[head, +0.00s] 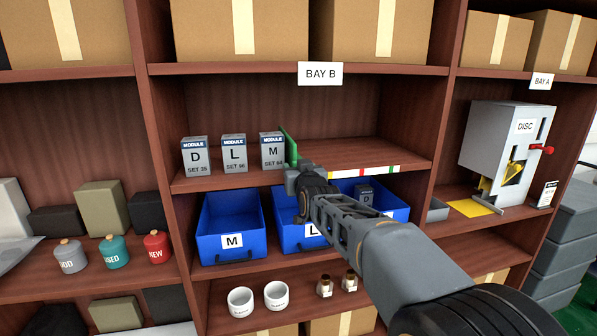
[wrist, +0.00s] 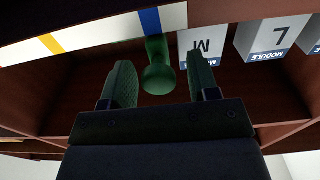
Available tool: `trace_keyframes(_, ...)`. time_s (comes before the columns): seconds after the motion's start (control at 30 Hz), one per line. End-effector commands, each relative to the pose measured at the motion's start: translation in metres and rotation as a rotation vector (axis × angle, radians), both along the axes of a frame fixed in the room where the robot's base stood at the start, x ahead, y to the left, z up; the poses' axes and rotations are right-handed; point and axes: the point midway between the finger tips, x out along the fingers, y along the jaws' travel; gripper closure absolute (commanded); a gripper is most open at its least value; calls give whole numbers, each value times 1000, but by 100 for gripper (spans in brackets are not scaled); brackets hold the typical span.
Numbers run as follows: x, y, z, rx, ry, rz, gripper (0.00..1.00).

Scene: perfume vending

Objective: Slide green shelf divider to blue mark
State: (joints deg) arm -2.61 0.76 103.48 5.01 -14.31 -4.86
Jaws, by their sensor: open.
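The green shelf divider (head: 289,148) stands upright on the Bay B shelf, just right of the M module box (head: 272,150). In the wrist view its green round-ended handle (wrist: 159,76) sits between the two fingers of my gripper (wrist: 160,62), with gaps on both sides. My gripper (head: 297,178) is open at the shelf's front edge, below the divider. In the wrist view, which looks upside down, the blue mark (wrist: 150,20) is on the white edge strip close beside the handle's base. The blue mark is hidden behind my arm in the head view.
The white strip (head: 345,174) carries yellow, red and green marks farther right. L (head: 234,153) and D (head: 195,156) module boxes stand left of the M box. The shelf right of the divider is clear. Blue bins (head: 232,226) sit on the shelf below, partly behind my arm.

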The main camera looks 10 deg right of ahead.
Motion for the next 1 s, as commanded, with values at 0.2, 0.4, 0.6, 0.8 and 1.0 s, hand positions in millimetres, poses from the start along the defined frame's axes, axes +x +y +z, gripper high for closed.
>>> trace_keyframes(0.2, -1, 0, 0, 0, 0, 0, 45)
trace_keyframes(0.4, -19, -1, -1, 0, -1, 0, 45)
trace_keyframes(0.6, -60, -1, -1, 1, -3, 0, 45)
trace_keyframes(0.8, -98, -2, 0, 1, -3, 0, 45)
trace_keyframes(1.0, -125, -3, 1, 0, -1, 0, 45)
